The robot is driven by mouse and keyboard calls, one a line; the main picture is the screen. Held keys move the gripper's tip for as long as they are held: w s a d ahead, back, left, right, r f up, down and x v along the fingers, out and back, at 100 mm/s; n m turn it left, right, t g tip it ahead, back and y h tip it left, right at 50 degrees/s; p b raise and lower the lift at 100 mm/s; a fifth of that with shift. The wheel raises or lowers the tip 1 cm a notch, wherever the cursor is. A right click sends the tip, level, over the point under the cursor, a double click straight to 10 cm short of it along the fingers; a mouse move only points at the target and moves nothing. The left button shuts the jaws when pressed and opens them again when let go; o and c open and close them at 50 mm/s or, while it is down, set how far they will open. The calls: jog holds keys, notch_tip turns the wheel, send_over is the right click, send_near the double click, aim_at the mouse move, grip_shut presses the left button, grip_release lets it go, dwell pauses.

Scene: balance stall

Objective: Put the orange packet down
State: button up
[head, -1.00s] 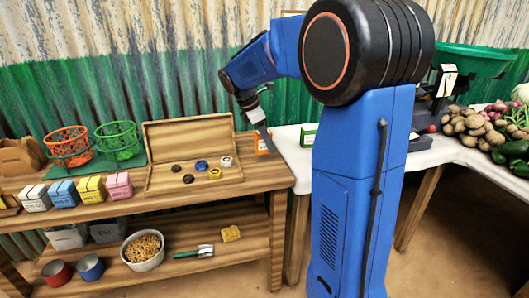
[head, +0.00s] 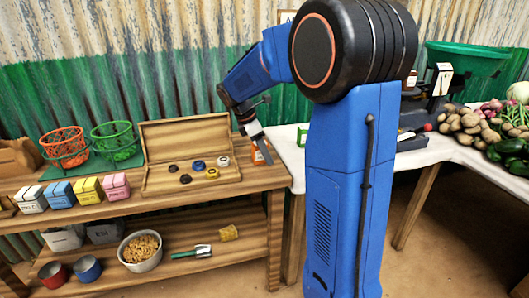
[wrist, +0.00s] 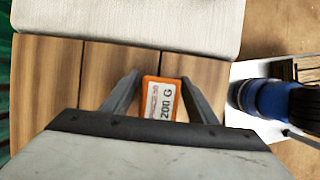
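The orange packet (wrist: 161,101) sits between my two fingers in the wrist view, its white "200 G" label facing the camera. My gripper (wrist: 161,80) has its fingertips close against both sides of the packet and appears shut on it. In the head view the packet (head: 260,155) is at the right end of the wooden table, and my gripper (head: 262,146) points down at it, tilted. The packet is low over the tabletop or touching it; I cannot tell which.
The wooden table (head: 238,184) has bare boards around the packet. An open wooden case (head: 155,185) with several round weights lies to the left. White, blue, yellow (head: 88,190) and pink packets stand farther left. A white-covered table (head: 432,150) adjoins on the right.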

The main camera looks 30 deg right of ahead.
jog(key=shift+r, duration=0.1)
jog(key=v, duration=1.2)
jog(key=s+a+f+m+t+y, duration=0.1)
jog(key=s+m, duration=0.4)
jog(key=s, duration=0.5)
jog(key=s+a+f+m+t+y, duration=0.1)
jog(key=s+a+f+m+t, duration=0.2)
jog(key=s, duration=0.8)
jog(key=s+a+f+m+t+y, duration=0.2)
jog(key=s+a+f+m, duration=0.4)
jog(key=s, duration=0.4)
jog(key=shift+s+a+f+m, duration=0.2)
jog(key=shift+a+f+m, duration=0.2)
jog(key=shift+a+f, duration=0.3)
jog(key=shift+r, duration=0.15)
